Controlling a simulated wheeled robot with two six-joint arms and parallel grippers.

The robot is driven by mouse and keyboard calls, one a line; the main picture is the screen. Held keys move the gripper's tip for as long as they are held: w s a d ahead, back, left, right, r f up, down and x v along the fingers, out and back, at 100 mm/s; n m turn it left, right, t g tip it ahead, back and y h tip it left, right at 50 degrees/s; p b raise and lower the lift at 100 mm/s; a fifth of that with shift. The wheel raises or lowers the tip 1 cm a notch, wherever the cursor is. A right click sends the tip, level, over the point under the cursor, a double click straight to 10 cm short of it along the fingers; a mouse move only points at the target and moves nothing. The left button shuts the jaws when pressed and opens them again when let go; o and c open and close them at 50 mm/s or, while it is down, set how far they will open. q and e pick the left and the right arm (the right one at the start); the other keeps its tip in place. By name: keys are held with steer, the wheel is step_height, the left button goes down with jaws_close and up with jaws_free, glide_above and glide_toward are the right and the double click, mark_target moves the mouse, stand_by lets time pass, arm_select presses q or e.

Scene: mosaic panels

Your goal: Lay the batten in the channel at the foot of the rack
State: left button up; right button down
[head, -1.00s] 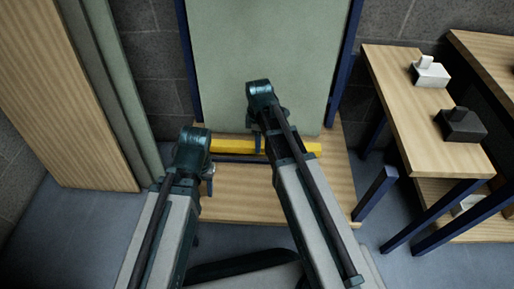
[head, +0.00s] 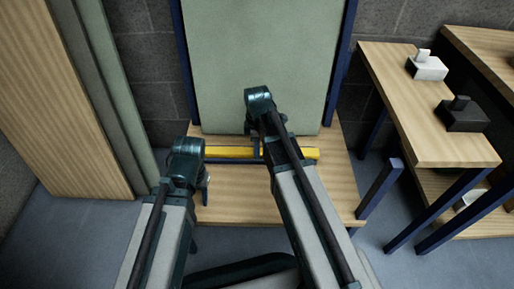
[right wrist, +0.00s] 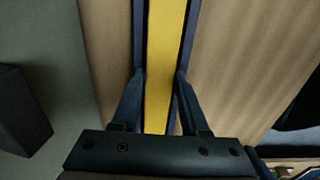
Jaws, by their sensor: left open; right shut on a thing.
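The yellow batten (head: 228,152) lies crosswise at the foot of the rack, whose blue posts (head: 339,70) flank a pale green panel. My right gripper (head: 257,150) is shut on the batten near its middle. In the right wrist view, the batten (right wrist: 165,50) runs between the fingers (right wrist: 160,77) and between the dark blue rails of the channel (right wrist: 139,30). I cannot tell whether it touches the channel's bottom. My left gripper (head: 205,188) is open and empty, just in front of the batten's left end; its fingertips are partly hidden.
A wooden base board (head: 240,205) spreads below the channel. At the right stands a wooden bench (head: 440,140) with a white block (head: 427,68) and a black block (head: 462,115). Tall panels (head: 60,100) lean at the left. Grey floor shows in front.

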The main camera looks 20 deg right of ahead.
arm_select(q)
steer(key=shift+f, duration=0.3)
arm_select(e)
steer(key=shift+s+f, duration=0.2)
steer(key=shift+f, duration=0.15)
arm_select(q)
steer(key=shift+f, duration=0.1)
arm_select(e)
steer(key=shift+c, duration=2.1)
jaws_free()
steer(key=shift+s+a, duration=0.1)
arm_select(q)
steer(key=shift+w+r+p, duration=0.15)
steer(key=shift+r+p, duration=0.7)
steer(key=shift+p, duration=0.15)
arm_select(e)
steer(key=shift+r, duration=0.7)
step_height(320, 180, up, 12)
steer(key=p, duration=1.2)
arm_select(q)
step_height(320, 180, up, 12)
steer(key=shift+f, duration=0.2)
arm_select(e)
steer(key=s+a+m+h, duration=0.1)
steer(key=s+a+m, duration=0.9)
steer(key=s, duration=0.3)
steer(key=shift+s+f+m, duration=0.15)
steer(key=shift+s+m, duration=0.15)
steer(key=shift+m, duration=0.2)
